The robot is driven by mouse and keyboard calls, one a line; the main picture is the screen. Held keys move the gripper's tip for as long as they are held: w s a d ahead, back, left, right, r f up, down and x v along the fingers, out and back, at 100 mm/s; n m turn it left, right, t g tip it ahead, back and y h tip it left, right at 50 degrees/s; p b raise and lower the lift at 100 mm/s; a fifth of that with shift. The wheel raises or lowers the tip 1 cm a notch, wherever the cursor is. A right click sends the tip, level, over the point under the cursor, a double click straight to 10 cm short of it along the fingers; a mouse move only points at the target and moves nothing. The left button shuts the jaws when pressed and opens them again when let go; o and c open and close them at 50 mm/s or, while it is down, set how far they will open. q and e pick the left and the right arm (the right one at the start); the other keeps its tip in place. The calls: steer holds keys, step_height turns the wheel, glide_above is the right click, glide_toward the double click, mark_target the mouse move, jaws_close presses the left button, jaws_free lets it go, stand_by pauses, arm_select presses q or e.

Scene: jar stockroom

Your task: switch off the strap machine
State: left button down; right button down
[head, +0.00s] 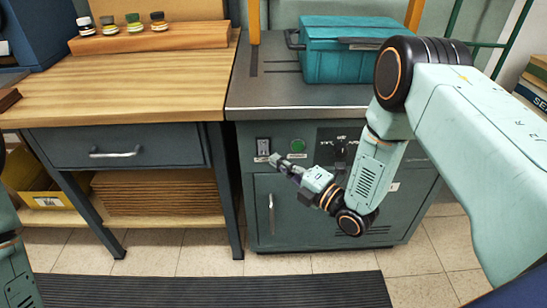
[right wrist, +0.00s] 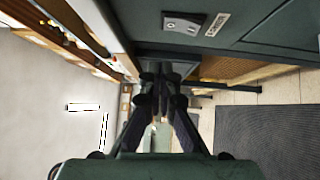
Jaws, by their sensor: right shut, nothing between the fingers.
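The strap machine (head: 262,218) is a dark green cabinet with a metal top, right of the wooden bench. A rocker switch (head: 263,147) on a pale plate is at the upper left of its front, with a round green button (head: 297,146) to its right. In the right wrist view the rocker switch (right wrist: 183,22) is at the top, beside a label reading like "POWER". My right gripper (head: 276,160) is shut and empty, just below and right of the switch; contact cannot be told. The closed fingertips (right wrist: 160,76) also show in the right wrist view. The rocker's position is unclear. My left gripper is out of view.
A teal strapped crate (head: 340,62) stands on the machine's top. A dark knob (head: 341,150) is right of the green button, partly behind my right arm. The wooden bench (head: 130,85) with small jars on a rack stands left. A dark mat (head: 210,291) lies in front.

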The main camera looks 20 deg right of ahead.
steer(key=p+v, duration=0.2)
steer(key=v, duration=0.4)
steer(key=shift+s+d+r, duration=0.3)
steer(key=shift+r, duration=0.15)
steer(key=shift+s, duration=0.1)
